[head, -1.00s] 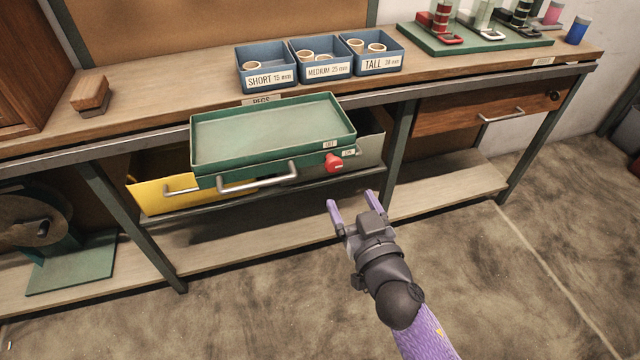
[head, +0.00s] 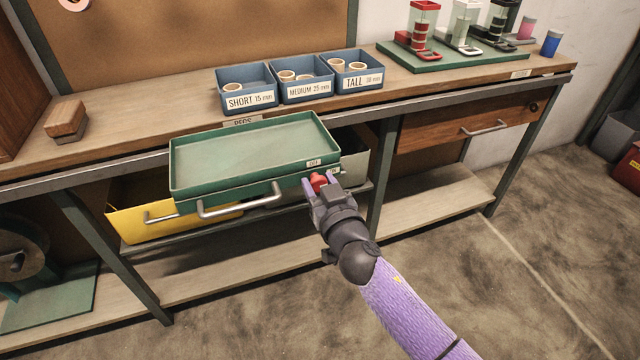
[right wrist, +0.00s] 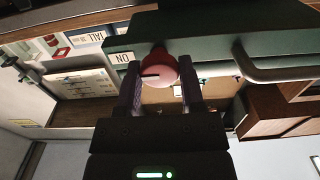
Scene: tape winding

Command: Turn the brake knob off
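The red brake knob (head: 318,182) is on the front right of the green tray-topped drawer (head: 250,151), by small OFF and ON labels. My right gripper (head: 319,183) is at the knob, with a finger on each side of it. Gaps seem to show beside the knob, but contact is hard to judge. My left gripper is not in view.
A silver handle (head: 240,203) juts from the drawer front, left of the knob. A yellow bin (head: 130,222) is under the green tray. Blue peg bins (head: 247,100) stand on the workbench (head: 120,130) above. The floor in front is clear.

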